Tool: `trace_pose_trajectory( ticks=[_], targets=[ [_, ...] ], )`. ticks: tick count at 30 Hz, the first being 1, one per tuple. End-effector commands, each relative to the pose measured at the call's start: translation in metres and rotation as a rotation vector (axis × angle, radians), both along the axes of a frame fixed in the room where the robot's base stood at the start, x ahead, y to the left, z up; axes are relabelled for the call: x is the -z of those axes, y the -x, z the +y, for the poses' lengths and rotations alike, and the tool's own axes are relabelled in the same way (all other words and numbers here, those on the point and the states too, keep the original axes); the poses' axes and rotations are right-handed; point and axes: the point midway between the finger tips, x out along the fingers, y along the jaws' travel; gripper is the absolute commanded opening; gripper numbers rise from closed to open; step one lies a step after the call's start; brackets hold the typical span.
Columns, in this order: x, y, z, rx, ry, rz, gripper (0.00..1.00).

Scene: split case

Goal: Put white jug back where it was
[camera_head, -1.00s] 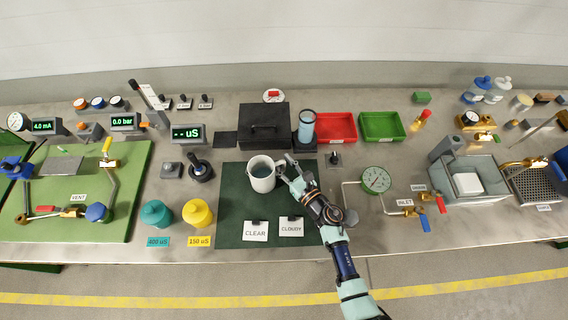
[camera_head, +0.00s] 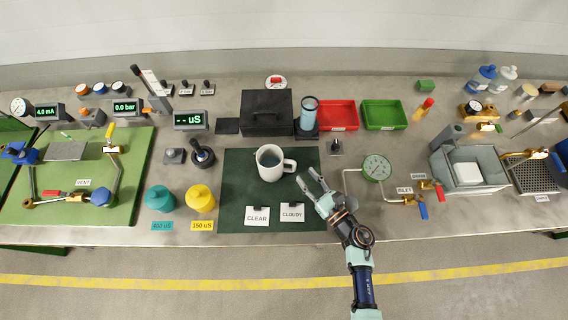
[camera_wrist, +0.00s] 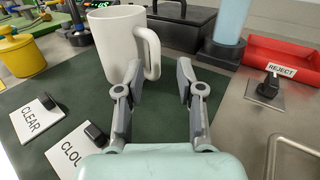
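The white jug (camera_head: 269,168) stands upright on the dark green mat (camera_head: 236,205), with dark liquid inside and its handle facing right. It also shows in the wrist view (camera_wrist: 115,42), at the upper left, its handle just beyond my left finger. My gripper (camera_head: 308,179) is to the right of the jug, over the mat's right side. In the wrist view my gripper (camera_wrist: 158,75) has its two fingers spread apart with nothing between them. The handle appears apart from the fingers.
CLEAR (camera_head: 257,215) and CLOUDY (camera_head: 292,212) cards lie at the mat's front. Behind the mat stand a black box (camera_head: 266,122) and a blue cylinder (camera_head: 309,112). A red tray (camera_head: 338,114) is behind right, and a gauge (camera_head: 376,167) with pipes is to the right.

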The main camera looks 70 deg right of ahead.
Motion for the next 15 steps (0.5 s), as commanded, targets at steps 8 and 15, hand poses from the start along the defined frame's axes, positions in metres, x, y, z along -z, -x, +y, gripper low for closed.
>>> trace_pose_trajectory(
  ticks=[8, 15],
  targets=[
    [0.000, 0.000, 0.000, 0.000, 0.000, 0.000, 0.37],
    [-0.066, -0.027, -0.029, 0.075, -0.124, -0.254, 0.37]
  ],
)
